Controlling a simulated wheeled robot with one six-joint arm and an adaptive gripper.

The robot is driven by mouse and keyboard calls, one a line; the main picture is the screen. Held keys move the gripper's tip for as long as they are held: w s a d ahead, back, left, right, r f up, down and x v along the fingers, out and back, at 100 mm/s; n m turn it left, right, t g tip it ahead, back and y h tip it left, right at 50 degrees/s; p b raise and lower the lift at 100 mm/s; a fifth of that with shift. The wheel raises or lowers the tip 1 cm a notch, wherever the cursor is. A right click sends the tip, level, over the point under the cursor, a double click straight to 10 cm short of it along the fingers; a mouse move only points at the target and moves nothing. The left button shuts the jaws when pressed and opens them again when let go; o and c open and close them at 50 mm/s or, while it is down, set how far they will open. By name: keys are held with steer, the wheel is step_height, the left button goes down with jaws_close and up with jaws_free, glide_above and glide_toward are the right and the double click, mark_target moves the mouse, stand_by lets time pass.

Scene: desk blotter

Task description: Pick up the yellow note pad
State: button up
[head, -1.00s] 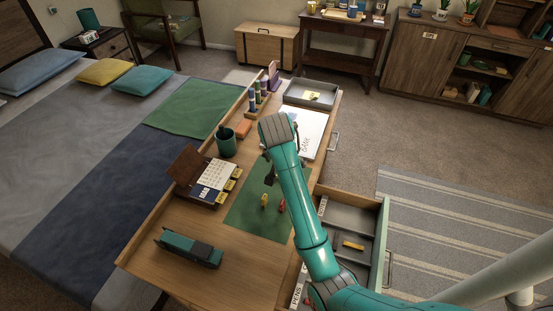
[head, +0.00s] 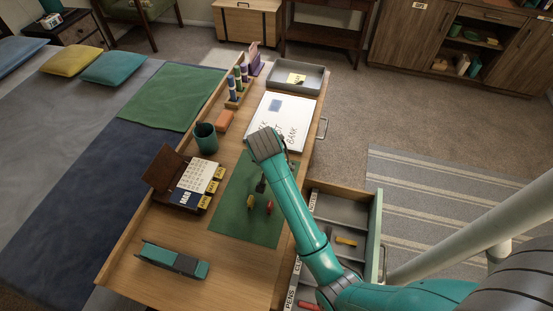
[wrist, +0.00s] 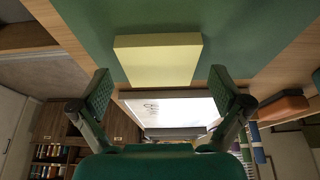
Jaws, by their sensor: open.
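The yellow note pad (wrist: 157,60) is a pale yellow block lying flat on the green blotter (head: 240,220), close to one blotter edge, in the wrist view. In the head view I cannot make it out; my arm covers part of that area. My gripper (wrist: 162,91) is open and empty in the wrist view, one finger toward each side of the pad in the picture. The fingertips look apart from the pad.
A whiteboard (head: 281,108) lies beyond the blotter; a grey tray (head: 311,76) with a yellow paper is behind it.

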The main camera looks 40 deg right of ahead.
steer(key=shift+d+f, duration=0.1)
steer(key=shift+f, duration=0.2)
steer(key=c, duration=1.2)
steer(key=shift+r, duration=0.1)
